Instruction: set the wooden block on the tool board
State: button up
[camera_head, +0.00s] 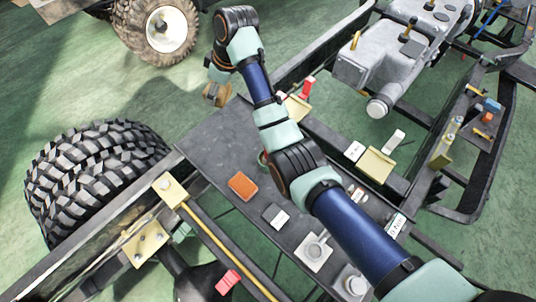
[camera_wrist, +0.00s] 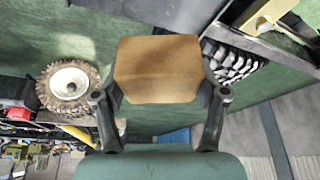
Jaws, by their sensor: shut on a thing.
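The wooden block (camera_wrist: 157,68) is a tan-brown piece between the two fingers of my gripper (camera_wrist: 160,95) in the wrist view. My gripper is shut on it. In the head view my gripper (camera_head: 217,90) is at the upper left end of my arm, and the brown block shows only small there. The dark grey tool board (camera_head: 213,142) lies across the chassis frame, below and right of my gripper in the picture. The block appears held beyond the board's upper left edge, over the green floor. My arm hides part of the board.
On the board are an orange piece (camera_head: 242,186), a dark block with a white label (camera_head: 276,216) and a white square piece (camera_head: 314,251). A large tyre (camera_head: 95,175) stands at left. A grey gearbox-like casing (camera_head: 375,58) is at upper right. The board's upper left is bare.

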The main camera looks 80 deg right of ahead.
aim_at(226, 135)
notch_tip(226, 135, down, 20)
jog(key=b, duration=0.7)
jog(key=shift+b, duration=0.4)
jog(key=shift+f, duration=0.1)
jog(key=o, duration=1.2)
jog(key=p+v, duration=0.5)
jog(key=v, duration=0.7)
jog(key=shift+w, duration=0.1)
